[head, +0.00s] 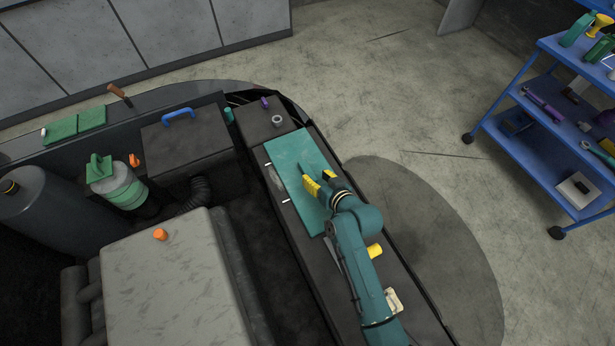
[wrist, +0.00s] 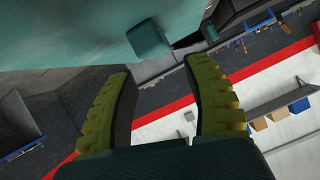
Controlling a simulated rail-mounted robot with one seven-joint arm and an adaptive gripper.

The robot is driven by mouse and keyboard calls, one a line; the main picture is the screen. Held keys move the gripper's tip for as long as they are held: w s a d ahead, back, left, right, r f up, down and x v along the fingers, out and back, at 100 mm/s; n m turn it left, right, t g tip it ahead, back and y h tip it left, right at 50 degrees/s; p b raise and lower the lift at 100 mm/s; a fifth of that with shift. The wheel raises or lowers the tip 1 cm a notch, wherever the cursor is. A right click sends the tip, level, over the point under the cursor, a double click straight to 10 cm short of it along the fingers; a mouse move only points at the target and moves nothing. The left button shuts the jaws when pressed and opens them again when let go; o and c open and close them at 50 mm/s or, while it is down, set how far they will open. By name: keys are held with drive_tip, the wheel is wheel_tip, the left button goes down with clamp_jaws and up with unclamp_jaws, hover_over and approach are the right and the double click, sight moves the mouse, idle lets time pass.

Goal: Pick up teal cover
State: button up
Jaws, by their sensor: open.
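The teal cover (head: 292,156) is a flat rectangular panel lying along the dark ledge in the middle of the head view. In the wrist view, a large teal surface, the cover (wrist: 85,28), fills the upper left, and a small teal block (wrist: 150,40) juts out at its edge. My gripper (head: 321,174) has yellow-backed fingers and is over the right side of the cover. In the wrist view, my gripper (wrist: 162,75) is open with nothing between the fingers. The block appears just beyond the fingertips. Whether a finger touches the cover cannot be told.
A dark box with a blue handle (head: 178,115), a green-topped canister (head: 117,185) and a grey block with an orange cap (head: 160,235) stand left of the ledge. A blue shelf cart (head: 545,110) is at right. The floor between is clear.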

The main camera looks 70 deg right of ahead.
sight(310, 172)
drive_tip(key=x, duration=0.2)
drive_tip(key=b+x, duration=0.1)
drive_tip(key=x, duration=0.2)
drive_tip(key=shift+f+b, duration=0.3)
drive_tip(key=shift+f, duration=0.05)
clamp_jaws()
drive_tip(key=shift+r, duration=0.1)
